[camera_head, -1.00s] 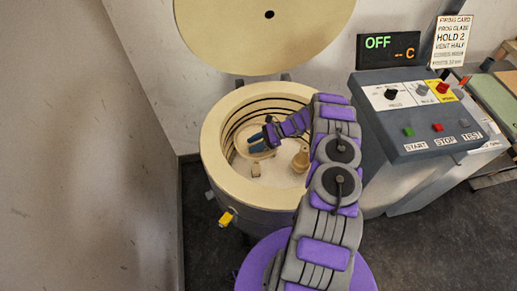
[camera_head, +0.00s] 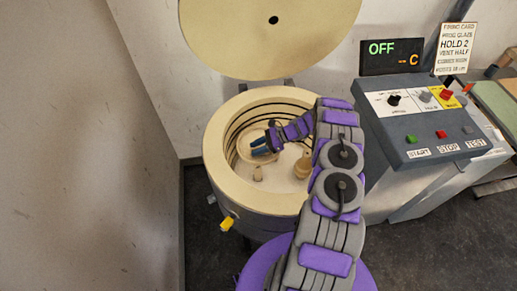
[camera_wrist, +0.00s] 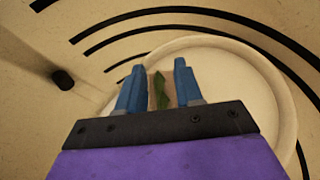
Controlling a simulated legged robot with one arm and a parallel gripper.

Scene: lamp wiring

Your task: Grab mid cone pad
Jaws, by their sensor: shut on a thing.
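My gripper (camera_head: 260,151) is down inside the round kiln (camera_head: 218,165), above a pale round disc. In the wrist view its two blue fingers (camera_wrist: 160,76) are closed around a small tan pad (camera_wrist: 171,91) with a green cone-like piece (camera_wrist: 160,92) on it. The pad sits between the fingers, over the pale disc (camera_wrist: 245,85). I cannot tell whether the pad still touches the disc. In the head view the pad is too small to make out.
The lid (camera_head: 270,45) is raised behind. A control panel (camera_head: 430,125) stands at the right.

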